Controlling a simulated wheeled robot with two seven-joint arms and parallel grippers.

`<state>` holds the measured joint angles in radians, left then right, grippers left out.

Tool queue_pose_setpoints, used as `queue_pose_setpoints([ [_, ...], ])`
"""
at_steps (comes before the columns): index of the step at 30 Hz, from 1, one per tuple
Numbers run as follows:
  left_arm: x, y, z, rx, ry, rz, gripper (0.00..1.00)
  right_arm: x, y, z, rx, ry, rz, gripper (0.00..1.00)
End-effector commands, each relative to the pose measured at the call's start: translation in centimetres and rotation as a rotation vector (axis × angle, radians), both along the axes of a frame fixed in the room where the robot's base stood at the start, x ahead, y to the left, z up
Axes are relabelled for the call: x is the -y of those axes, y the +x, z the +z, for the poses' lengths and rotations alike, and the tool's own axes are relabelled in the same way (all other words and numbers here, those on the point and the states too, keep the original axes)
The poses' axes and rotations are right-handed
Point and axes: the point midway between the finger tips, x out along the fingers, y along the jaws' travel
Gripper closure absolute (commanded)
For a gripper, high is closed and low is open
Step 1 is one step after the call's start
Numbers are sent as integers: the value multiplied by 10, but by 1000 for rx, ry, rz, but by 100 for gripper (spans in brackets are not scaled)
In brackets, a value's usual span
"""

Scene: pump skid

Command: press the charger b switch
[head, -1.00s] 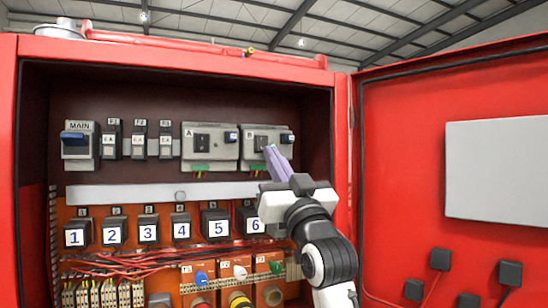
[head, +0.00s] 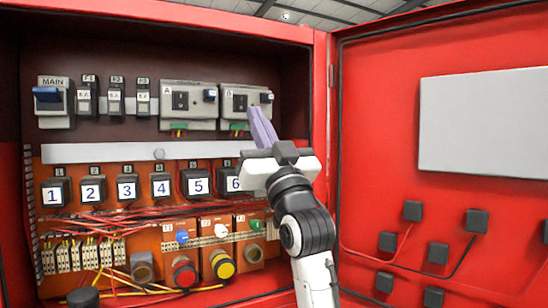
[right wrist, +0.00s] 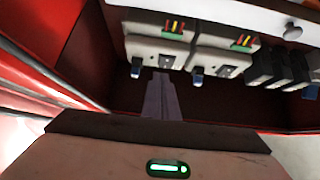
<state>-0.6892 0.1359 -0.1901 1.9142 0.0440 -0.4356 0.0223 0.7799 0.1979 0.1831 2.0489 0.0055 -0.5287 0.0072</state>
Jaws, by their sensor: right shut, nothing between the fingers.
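The charger B unit (head: 231,91) is a grey box marked B at the upper right of the cabinet in the head view. It has a black switch (head: 240,103) in its middle and a blue part at its right. My right gripper (head: 254,111) is shut and empty. Its pale purple fingers point up at charger B, with tips just right of and below the black switch. In the right wrist view charger B (right wrist: 150,47) appears inverted, with the fingertips (right wrist: 162,76) close by its black switch. I cannot tell whether they touch. My left gripper is not in view.
The similar charger A unit (head: 195,112) is just left. The MAIN switch (head: 52,100) and small breakers stand further left. A white rail (head: 110,152) and numbered blocks lie below. The open red door (head: 380,120) stands to the right of my arm.

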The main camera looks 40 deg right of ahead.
Motion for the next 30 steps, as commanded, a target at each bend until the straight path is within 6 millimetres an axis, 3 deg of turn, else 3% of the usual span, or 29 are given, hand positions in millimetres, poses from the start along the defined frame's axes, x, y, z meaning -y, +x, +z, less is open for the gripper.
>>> queue_pose_setpoints([
  [6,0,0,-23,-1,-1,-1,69,-10,-29,-47,-4,0,3,100],
  [12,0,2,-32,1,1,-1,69,-15,-49,-73,-3,0,2,100],
  [18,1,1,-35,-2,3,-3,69,-17,-57,-82,-1,0,2,100],
  [30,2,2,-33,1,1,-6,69,-17,-58,-82,-1,0,2,100],
])
